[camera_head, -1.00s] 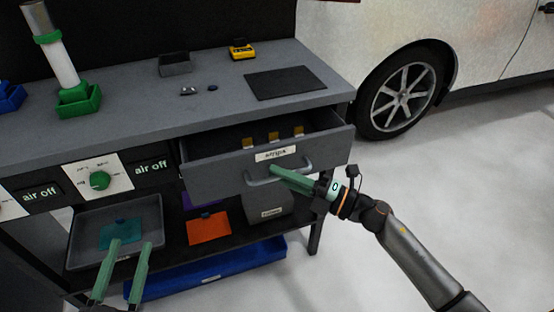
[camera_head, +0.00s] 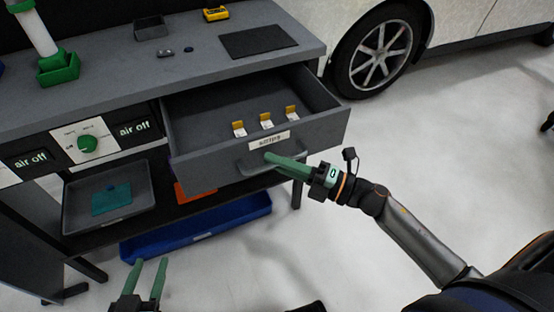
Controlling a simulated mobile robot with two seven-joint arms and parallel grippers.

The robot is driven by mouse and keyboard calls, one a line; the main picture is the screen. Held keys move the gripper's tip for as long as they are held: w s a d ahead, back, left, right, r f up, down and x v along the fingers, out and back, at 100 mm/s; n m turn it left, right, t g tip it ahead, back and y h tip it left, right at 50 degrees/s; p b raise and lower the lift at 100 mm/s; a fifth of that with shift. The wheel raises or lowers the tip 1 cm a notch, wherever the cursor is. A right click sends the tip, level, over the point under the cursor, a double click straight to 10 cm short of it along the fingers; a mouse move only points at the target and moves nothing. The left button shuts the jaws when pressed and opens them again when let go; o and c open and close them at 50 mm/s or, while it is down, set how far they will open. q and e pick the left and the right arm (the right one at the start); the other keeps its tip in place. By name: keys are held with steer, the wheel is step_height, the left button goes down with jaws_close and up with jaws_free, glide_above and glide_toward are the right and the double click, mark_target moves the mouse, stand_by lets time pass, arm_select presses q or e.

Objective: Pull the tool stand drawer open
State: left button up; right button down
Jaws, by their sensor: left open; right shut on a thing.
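The grey tool stand drawer (camera_head: 312,132) stands well out from the bench front, with its inside open to view. Its label reads like "strips", and several small white pieces with yellow tops (camera_head: 266,121) stand inside near the front. A grey bar handle (camera_head: 247,169) runs across the drawer front. My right gripper (camera_head: 272,158) is shut on the handle from the right; its green fingers cover part of the bar. My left gripper (camera_head: 150,264) is open and empty at the lower left, in front of the blue tray and away from the drawer.
The grey bench top (camera_head: 195,62) holds a dark mat (camera_head: 257,40), a yellow device (camera_head: 216,14) and a green holder (camera_head: 58,67). Below are a grey tray (camera_head: 139,199) and a blue tray (camera_head: 200,236). A car wheel (camera_head: 374,55) stands behind right. The floor at right is clear.

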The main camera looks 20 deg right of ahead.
steer(key=c, duration=0.9)
jaws_free()
arm_select(q)
steer(key=shift+s+f, duration=0.1)
steer(key=shift+f, duration=0.2)
arm_select(e)
steer(key=v, duration=1.2)
steer(key=shift+s+d, duration=0.15)
steer(key=shift+d, duration=0.1)
